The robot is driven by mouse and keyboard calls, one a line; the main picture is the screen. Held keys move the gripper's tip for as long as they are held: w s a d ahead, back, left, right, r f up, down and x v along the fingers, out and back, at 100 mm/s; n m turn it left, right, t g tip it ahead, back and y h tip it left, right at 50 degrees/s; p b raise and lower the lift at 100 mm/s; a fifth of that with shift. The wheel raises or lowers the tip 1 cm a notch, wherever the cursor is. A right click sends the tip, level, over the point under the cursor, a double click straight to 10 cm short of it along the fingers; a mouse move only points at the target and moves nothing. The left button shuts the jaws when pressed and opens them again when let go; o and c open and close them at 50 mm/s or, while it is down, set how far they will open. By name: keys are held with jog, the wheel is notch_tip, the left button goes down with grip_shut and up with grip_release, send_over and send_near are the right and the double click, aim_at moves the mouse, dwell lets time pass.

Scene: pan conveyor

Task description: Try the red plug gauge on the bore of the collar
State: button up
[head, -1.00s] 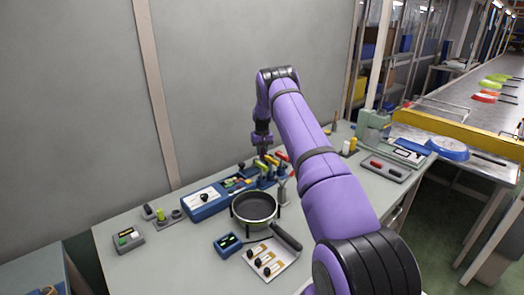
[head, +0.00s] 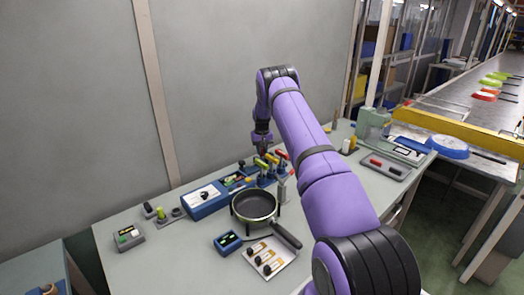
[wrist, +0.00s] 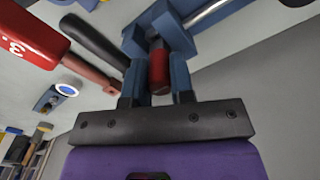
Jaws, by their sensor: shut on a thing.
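My gripper (wrist: 157,38) is shut on the red plug gauge (wrist: 159,70).
The front-left bench (head: 165,262) is clear.

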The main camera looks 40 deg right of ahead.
jog(key=shift+f, duration=0.45)
jog(key=shift+r, duration=0.1)
dwell(0.9)
jog(key=shift+r, duration=3.45)
